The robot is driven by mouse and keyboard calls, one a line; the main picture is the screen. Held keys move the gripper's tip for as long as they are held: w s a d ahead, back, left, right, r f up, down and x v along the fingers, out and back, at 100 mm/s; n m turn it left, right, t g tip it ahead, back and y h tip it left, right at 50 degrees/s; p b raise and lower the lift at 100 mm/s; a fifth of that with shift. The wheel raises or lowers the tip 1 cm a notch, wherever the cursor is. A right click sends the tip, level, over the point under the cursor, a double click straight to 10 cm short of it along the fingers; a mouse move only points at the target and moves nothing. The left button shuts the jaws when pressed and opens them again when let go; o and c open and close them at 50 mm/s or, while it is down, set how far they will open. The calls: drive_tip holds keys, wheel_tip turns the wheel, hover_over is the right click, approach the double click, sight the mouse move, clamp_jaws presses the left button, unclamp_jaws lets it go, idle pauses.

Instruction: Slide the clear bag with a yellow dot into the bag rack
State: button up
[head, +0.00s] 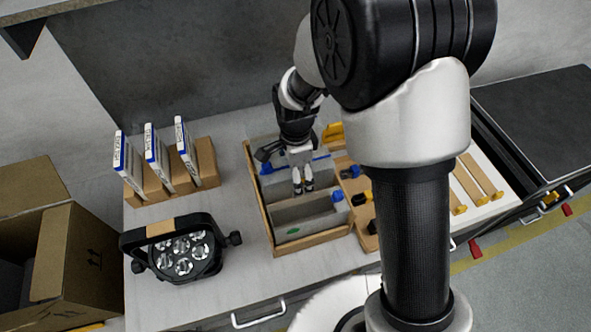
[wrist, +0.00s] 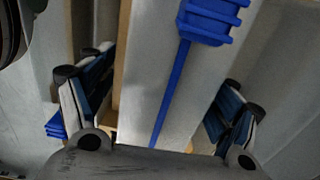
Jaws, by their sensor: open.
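My gripper (head: 303,187) points down over a wooden-edged tray (head: 262,217) on the pale table, its fingers apart. The tray holds greyish clear bags with blue closures; the front bag (head: 310,212) has a green dot. In the wrist view, a blue strip with a blue ribbed slider (wrist: 210,20) runs between my open fingers (wrist: 158,105). I cannot tell if they touch it. No yellow dot is visible on any bag.
A black stage light (head: 182,250) stands front left on the table. An open cardboard box (head: 45,245) is beyond the left edge. Right of the tray, my arm hides part of a wooden holder (head: 355,185) with blue and yellow handled things. A wall stands behind.

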drive_tip(key=shift+w+r, duration=0.1)
wheel_tip(320, 180, up, 12)
drive_tip(key=shift+f, duration=0.1)
idle(0.5)
idle(0.5)
drive_tip(key=s+d+r+n+t, duration=0.2)
drive_tip(key=s+d+r+n, duration=0.3)
drive_tip(key=s, duration=0.4)
drive_tip(key=s+d+r+n+t, duration=0.2)
drive_tip(key=s+d+r+n, duration=0.4)
drive_tip(key=s+n, duration=0.3)
drive_tip(key=shift+s+d+r+n+t, duration=0.2)
drive_tip(key=shift+s+d+n+t, duration=0.15)
drive_tip(key=shift+s+d, duration=0.45)
idle(0.6)
